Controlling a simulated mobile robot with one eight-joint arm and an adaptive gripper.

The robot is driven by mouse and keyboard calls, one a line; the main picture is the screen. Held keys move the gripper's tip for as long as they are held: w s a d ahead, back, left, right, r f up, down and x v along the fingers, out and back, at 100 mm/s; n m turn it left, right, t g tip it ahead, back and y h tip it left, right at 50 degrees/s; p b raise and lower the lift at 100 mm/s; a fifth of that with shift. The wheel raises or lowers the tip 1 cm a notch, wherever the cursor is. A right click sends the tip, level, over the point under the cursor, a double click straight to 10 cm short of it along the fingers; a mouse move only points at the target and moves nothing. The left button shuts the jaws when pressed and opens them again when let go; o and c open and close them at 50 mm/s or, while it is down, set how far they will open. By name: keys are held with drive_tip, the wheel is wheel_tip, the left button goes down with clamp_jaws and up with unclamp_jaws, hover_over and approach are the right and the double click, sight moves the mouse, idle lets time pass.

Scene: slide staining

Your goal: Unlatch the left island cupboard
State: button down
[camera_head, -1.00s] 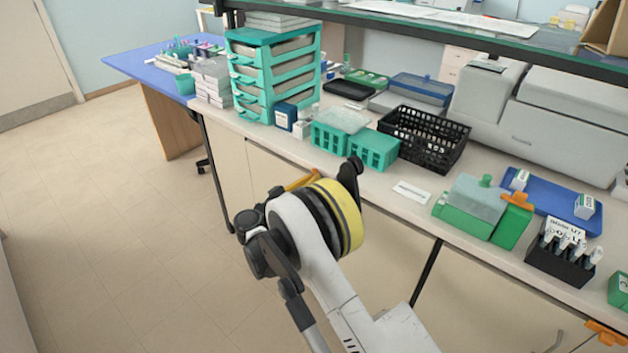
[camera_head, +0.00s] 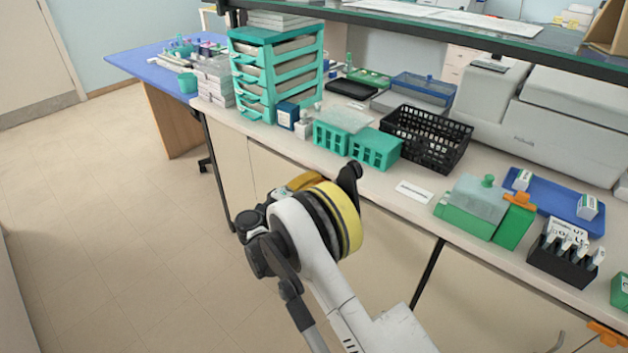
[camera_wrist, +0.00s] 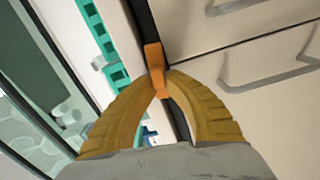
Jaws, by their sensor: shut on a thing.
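An orange latch (camera_wrist: 153,58) sits across the dark edge strip under the countertop in the wrist view. The yellow-brown fingers of my gripper (camera_wrist: 161,88) are closed on its lower end. The cream cupboard front (camera_wrist: 215,55) with metal handles lies to the right of the latch. In the head view, one finger of my gripper (camera_head: 306,181) shows at the counter's front edge, beyond my wrist. My wrist hides the latch there. The cream island cupboard doors (camera_head: 268,172) below the counter look closed.
The counter carries a teal drawer rack (camera_head: 275,75), teal racks (camera_head: 375,150), a black basket (camera_head: 428,138) and a green box (camera_head: 470,208) near its front. Another orange latch (camera_head: 606,336) is at the lower right. The floor (camera_head: 110,230) at left is clear.

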drive_tip(key=shift+f+n, duration=0.1)
drive_tip(key=shift+n, duration=0.6)
drive_tip(key=c, duration=1.4)
unclamp_jaws()
drive_tip(key=shift+d, duration=0.1)
drive_tip(key=v, duration=1.2)
